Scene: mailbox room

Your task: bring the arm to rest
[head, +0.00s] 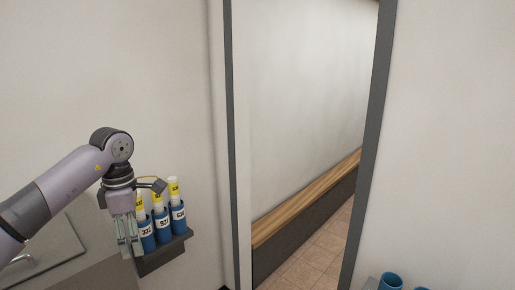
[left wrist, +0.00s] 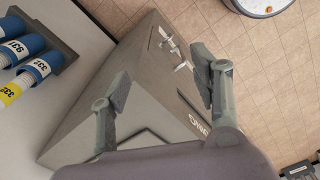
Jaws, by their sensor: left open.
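My left gripper (head: 130,242) hangs pointing down at the left in the head view, in front of a small wall rack. Its two fingers are apart with nothing between them, and they show open in the left wrist view (left wrist: 163,85). The dark rack (head: 165,258) holds blue numbered cups (head: 163,226) with yellow-and-white tubes (head: 173,190) standing in them. My gripper partly covers the leftmost cup. The cups also show at the left of the left wrist view (left wrist: 30,72), beside the fingers and apart from them. My right gripper is out of view.
A grey cabinet or box (left wrist: 150,95) with a small handle lies below my left gripper. Tiled floor (left wrist: 285,80) and a round object (left wrist: 262,5) are beyond it. A doorway (head: 238,150) with a wooden-topped ledge (head: 300,205) is at centre. Blue cups (head: 391,281) stand at lower right.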

